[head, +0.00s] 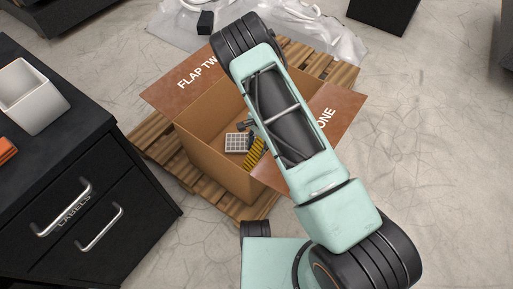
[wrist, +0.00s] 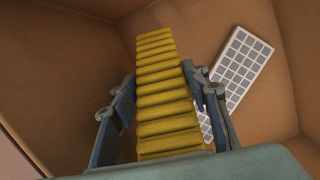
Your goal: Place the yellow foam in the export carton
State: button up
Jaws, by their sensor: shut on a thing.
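The yellow foam (wrist: 163,90) is a long ribbed strip, seen in the wrist view between the two fingers of my gripper (wrist: 160,105). My gripper is shut on it, inside the open export carton (wrist: 85,60). In the head view the carton (head: 193,148) stands open with its flaps out, and a bit of the foam (head: 256,152) shows inside beside my arm. My arm hides the right part of the carton and most of the gripper. Whether the foam touches the carton floor I cannot tell.
A white gridded block (head: 236,142) lies in the carton, right of the foam in the wrist view (wrist: 241,68). The carton stands on a wooden pallet (head: 160,150). A black drawer cabinet (head: 60,150) with a white bin (head: 32,96) is at left.

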jog(key=shift+f+b, duration=2.35)
jog(key=shift+f, duration=1.15)
jog(key=shift+f, duration=0.3)
jog(key=o, duration=1.3)
notch_tip(320, 180, up, 10)
jog(key=shift+f, duration=0.1)
